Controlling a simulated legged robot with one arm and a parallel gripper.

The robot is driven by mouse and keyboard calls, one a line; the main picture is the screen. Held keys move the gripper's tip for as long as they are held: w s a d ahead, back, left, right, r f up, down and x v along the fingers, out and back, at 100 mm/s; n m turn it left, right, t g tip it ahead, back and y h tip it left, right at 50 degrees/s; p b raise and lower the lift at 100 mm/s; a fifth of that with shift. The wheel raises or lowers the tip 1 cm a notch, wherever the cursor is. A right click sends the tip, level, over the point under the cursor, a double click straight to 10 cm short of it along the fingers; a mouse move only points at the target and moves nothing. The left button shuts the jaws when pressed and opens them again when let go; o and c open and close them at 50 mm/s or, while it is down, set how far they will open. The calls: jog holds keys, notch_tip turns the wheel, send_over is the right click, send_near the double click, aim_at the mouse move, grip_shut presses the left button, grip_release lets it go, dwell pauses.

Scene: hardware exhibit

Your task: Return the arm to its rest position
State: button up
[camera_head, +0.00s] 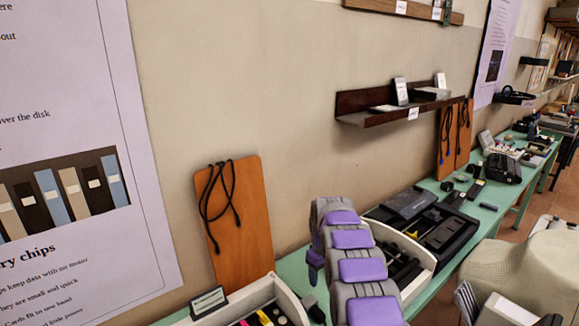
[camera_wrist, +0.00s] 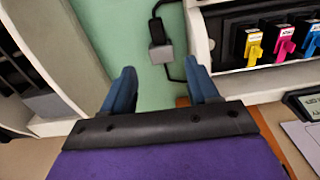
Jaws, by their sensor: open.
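My arm (camera_head: 361,269), grey with purple panels, reaches out over the green table in the head view and bends down at its far end. In the wrist view my gripper (camera_wrist: 161,68) is open, with its two dark blue fingers apart and nothing between them. It is above the green table top (camera_wrist: 110,25). A grey and black plug with a black cable (camera_wrist: 160,50) lies beyond the fingertips.
A white-sided tray (camera_wrist: 198,35) with yellow, magenta and blue cartridges is right of the fingers; another pale-sided tray (camera_wrist: 75,70) is left. An orange board (camera_head: 241,225) leans on the wall. A dark shelf (camera_head: 375,115) hangs above. A beige chair (camera_head: 525,270) stands at right.

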jog(key=s+d+r+m+g, duration=0.1)
jog(key=s+r+m, duration=0.1)
jog(key=s+r, duration=0.8)
jog(key=s+r+m, duration=0.2)
jog(key=s+r, duration=0.4)
jog(key=s, duration=0.9)
jog(key=s+d+f+m+b, duration=0.1)
jog(key=s+m, duration=0.2)
jog(key=s, duration=2.6)
jog(key=shift+s+f+g, duration=0.15)
jog(key=shift+g, duration=0.25)
